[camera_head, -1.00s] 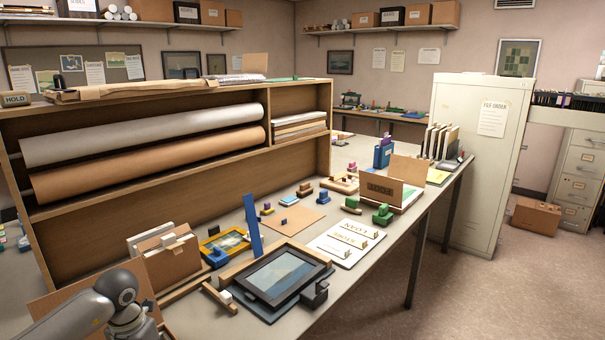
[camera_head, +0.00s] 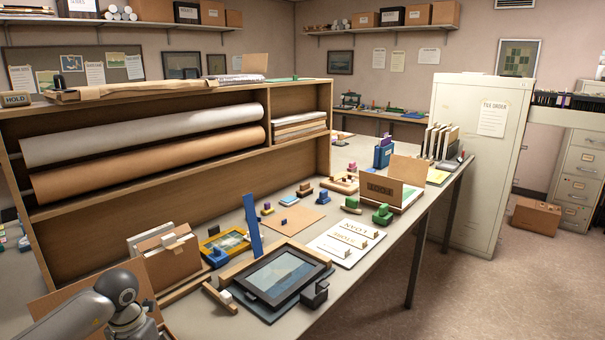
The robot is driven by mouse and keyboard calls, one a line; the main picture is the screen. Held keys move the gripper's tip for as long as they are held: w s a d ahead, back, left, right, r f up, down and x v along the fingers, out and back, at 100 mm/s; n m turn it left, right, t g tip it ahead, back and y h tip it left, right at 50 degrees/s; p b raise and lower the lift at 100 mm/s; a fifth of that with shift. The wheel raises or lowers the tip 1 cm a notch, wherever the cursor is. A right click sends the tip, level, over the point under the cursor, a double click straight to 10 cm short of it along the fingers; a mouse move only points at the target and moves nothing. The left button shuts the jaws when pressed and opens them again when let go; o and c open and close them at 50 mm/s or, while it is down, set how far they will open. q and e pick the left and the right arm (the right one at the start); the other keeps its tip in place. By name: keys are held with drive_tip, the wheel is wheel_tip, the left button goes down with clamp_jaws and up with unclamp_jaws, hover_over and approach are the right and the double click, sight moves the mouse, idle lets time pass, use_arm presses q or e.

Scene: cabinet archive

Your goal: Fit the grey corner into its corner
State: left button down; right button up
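A dark-framed picture (camera_head: 276,273) lies on a dark mat near the front edge of the table. A dark grey block with a raised part (camera_head: 314,294), which looks like the grey corner, is at the frame's near right corner. I cannot tell whether it is seated on the frame or just beside it. A yellow-framed picture (camera_head: 227,243) lies behind to the left, with a blue block (camera_head: 217,258) at its near left corner. Part of my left arm shows at the bottom left, but its gripper is not visible. My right gripper is not in view.
A wooden bar with a white block (camera_head: 226,297) lies left of the dark frame. A tall blue strip (camera_head: 253,226) stands behind it. A folder box (camera_head: 172,265) is at left. A white labelled board (camera_head: 345,243) lies to the right, with several coloured blocks beyond.

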use_arm(q)
drive_tip(key=shift+s+f, duration=0.15)
drive_tip(key=shift+f, duration=0.05)
idle(0.5)
drive_tip(key=shift+a, duration=0.15)
drive_tip(key=shift+a, duration=0.25)
drive_tip(key=shift+r, duration=0.15)
wheel_tip(320, 180, up, 8)
drive_tip(key=p, duration=0.5)
